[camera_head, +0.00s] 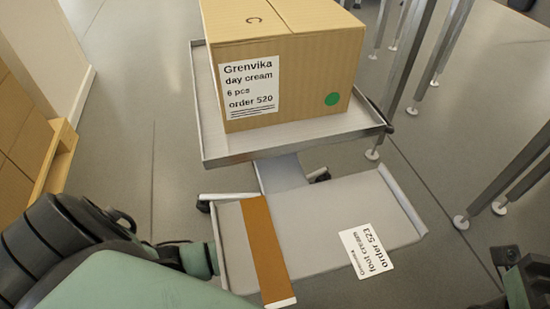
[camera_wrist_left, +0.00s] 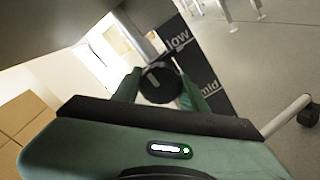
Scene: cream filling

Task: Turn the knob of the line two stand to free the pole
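In the left wrist view, a round black knob (camera_wrist_left: 158,84) with a white mark stands between the two green fingers of my left gripper (camera_wrist_left: 160,88). The fingers appear to touch it on both sides. A pale grey pole (camera_wrist_left: 140,36) shows behind the knob, beside a black plate (camera_wrist_left: 193,62) with the words "low" and "mid". In the head view, my left gripper (camera_head: 202,258) is low by the left edge of the lower tray (camera_head: 310,205); the knob is hidden there. Part of my right arm shows at the right edge; its fingertips are not clear.
A carton (camera_head: 300,75) labelled "Grenvika day cream" sits on the upper metal tray (camera_head: 222,153). The lower tray carries a brown strip (camera_head: 264,250) and a "foot cream order 523" label (camera_head: 367,251). Metal legs (camera_head: 408,75) stand at right; cartons on a pallet (camera_head: 55,145) at left.

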